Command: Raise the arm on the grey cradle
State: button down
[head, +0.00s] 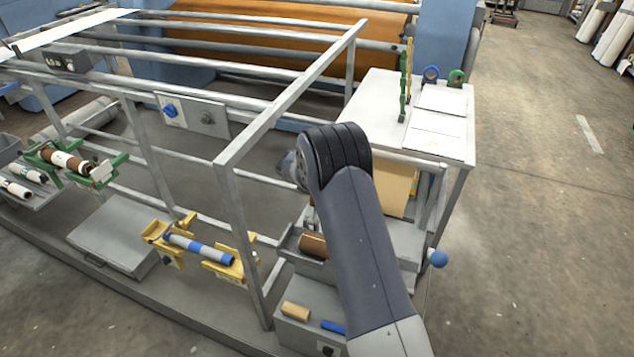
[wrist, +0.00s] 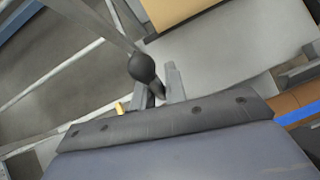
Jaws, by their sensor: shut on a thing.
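The grey cradle (head: 288,242) stands at the lower middle of the head view, with a brown roll (head: 312,243) in it. My own arm covers its right part. The cradle's arm cannot be made out in the head view. My gripper's grey fingers are closed on a dark part just below the knob, probably the cradle's arm. In the head view my gripper is hidden behind my arm.
A yellow cradle (head: 158,231) with a blue and grey roll and a green cradle (head: 108,171) stand to the left. A metal rail frame (head: 290,95) rises beside my arm. A white table (head: 378,102) stands behind, and a blue ball (head: 438,259) is at right.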

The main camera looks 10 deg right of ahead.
jog(key=shift+d+f, duration=0.1)
jog(key=c, duration=1.4)
grip_release()
jog(key=b+v, duration=0.2)
jog(key=v, duration=0.9)
jog(key=shift+b, duration=0.35)
jog(key=p+x, duration=0.2)
jog(key=x, duration=0.9)
jog(key=shift+p, duration=0.4)
jog(key=shift+r, duration=0.2)
